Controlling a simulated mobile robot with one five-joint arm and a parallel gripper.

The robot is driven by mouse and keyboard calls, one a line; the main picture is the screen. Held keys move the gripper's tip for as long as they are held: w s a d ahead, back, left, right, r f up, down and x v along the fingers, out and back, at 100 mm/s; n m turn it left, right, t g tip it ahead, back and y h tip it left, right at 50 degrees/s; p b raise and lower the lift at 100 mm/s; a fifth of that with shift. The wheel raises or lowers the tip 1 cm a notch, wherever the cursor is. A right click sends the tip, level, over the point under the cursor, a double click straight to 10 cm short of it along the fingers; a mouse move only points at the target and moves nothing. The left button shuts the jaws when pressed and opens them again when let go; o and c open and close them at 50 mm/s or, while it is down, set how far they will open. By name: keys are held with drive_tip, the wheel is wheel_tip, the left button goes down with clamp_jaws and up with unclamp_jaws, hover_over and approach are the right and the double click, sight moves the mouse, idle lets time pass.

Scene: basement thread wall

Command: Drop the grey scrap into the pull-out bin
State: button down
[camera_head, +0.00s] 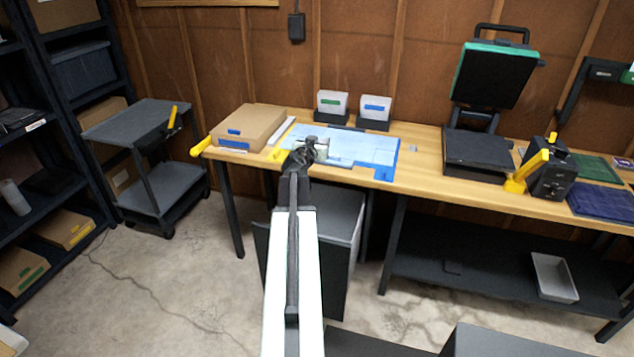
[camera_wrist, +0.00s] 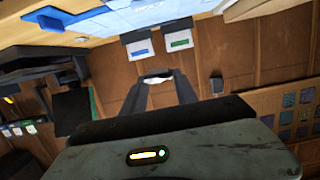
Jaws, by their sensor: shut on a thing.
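My gripper (camera_head: 312,150) is over the blue-and-white mat (camera_head: 352,148) on the workbench, at the end of my outstretched arm. In the wrist view, the dark fingers of my gripper (camera_wrist: 158,82) are shut on a small pale piece, likely the grey scrap (camera_wrist: 157,76). In the head view the piece is too small and too close to the dark gripper to make out clearly. A dark grey box-like unit (camera_head: 344,212) stands under the bench, partly hidden by my arm. It may be the pull-out bin; its inside cannot be seen.
The wooden bench (camera_head: 425,165) carries a cardboard box (camera_head: 249,127), two small white bins (camera_head: 332,104) at the back and a black press (camera_head: 485,150) on the right. A grey cart (camera_head: 146,130) stands left. A light tray (camera_head: 554,277) lies on the lower shelf.

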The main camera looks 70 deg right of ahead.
wheel_tip(320, 180, down, 21)
drive_tip(key=b, duration=1.9)
drive_tip(key=shift+a+b, duration=0.3)
drive_tip(key=shift+a, duration=0.1)
drive_tip(key=shift+s, duration=0.1)
drive_tip(key=c, duration=0.9)
unclamp_jaws()
drive_tip(key=shift+o, duration=0.2)
drive_tip(key=shift+r, duration=0.1)
